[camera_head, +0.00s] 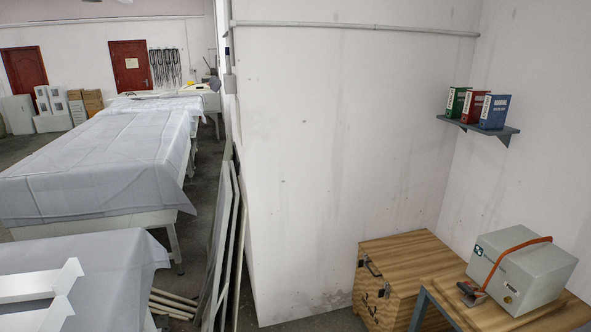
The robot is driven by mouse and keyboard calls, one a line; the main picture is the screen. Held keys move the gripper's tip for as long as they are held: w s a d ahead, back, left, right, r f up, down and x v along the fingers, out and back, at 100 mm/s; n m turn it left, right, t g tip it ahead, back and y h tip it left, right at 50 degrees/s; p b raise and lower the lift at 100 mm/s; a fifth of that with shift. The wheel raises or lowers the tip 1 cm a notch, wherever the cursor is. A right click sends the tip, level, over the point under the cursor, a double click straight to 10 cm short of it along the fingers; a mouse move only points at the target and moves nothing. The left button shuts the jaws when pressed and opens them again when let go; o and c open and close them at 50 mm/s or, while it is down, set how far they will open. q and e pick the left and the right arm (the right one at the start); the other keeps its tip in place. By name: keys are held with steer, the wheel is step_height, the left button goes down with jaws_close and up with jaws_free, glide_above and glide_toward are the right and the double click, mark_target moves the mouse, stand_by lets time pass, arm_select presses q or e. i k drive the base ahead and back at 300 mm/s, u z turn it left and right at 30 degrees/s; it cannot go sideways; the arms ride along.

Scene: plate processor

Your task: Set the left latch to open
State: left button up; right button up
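A light grey box-shaped device (533,283) stands on a wood-topped table (478,317) at the lower right. An orange bar (513,248) arches over its top and runs down its left side. A small red and grey part (470,292) is at the bar's lower end, beside the device. A wooden chest (412,252) stands left of the table, with dark metal fittings (372,266) on its front side. I cannot tell which part is the left latch, nor whether any latch is open or shut. Neither of my grippers shows.
A wall shelf (480,128) holds green, red and blue binders above the device. Flat panels (222,245) lean against the wall edge at centre. Long tables under grey sheets (95,160) fill the left. A white angular structure (38,290) is at the lower left corner.

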mark_target(361, 262)
steer(key=i, duration=2.85)
steer(key=z, duration=1.95)
